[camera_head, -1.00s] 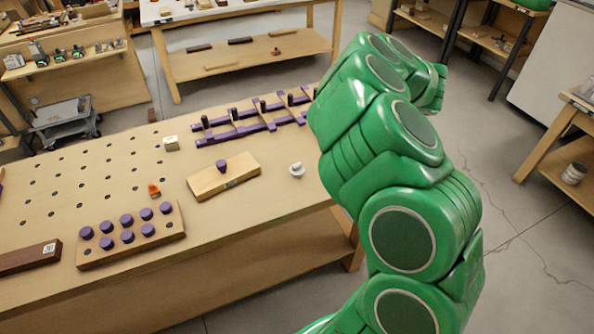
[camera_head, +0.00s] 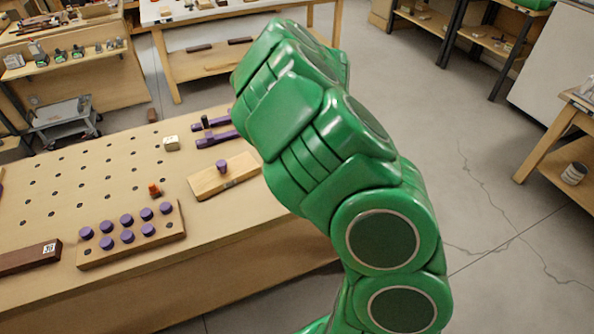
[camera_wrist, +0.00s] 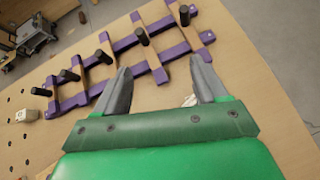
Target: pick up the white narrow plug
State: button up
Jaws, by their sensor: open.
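The white plug (camera_wrist: 188,101) shows in the wrist view as a small pale piece on the bench, close beside the inner side of the right finger. The finger and the palm edge hide much of it, so its shape is not clear. In the head view my green arm covers its place. My gripper (camera_wrist: 160,68) is open in the wrist view, with nothing between the fingertips. The fingers point toward a purple rack. In the head view the fingers are hidden behind the arm.
The purple rack (camera_wrist: 109,98) with several black pegs lies just beyond the fingers.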

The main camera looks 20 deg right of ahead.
jog(key=s+a+r+m+g+h, duration=0.1)
jog(key=s+a+m+g+h, duration=0.4)
jog(key=s+a, duration=0.4)
jog(key=s+a+r+m+g+h, duration=0.2)
jog(key=s+a+m+h, duration=0.45)
jog(key=a, duration=0.45)
jog(key=shift+y, duration=0.25)
notch_tip(320, 180, down, 17)
jog(key=shift+f, duration=0.1)
jog(key=shift+x, duration=1.35)
jog(key=d, duration=0.1)
jog(key=d+f, duration=0.1)
jog(key=d, duration=0.1)
jog(key=shift+d, duration=0.15)
jog(key=shift+x, duration=0.9)
jog(key=shift+c, duration=0.5)
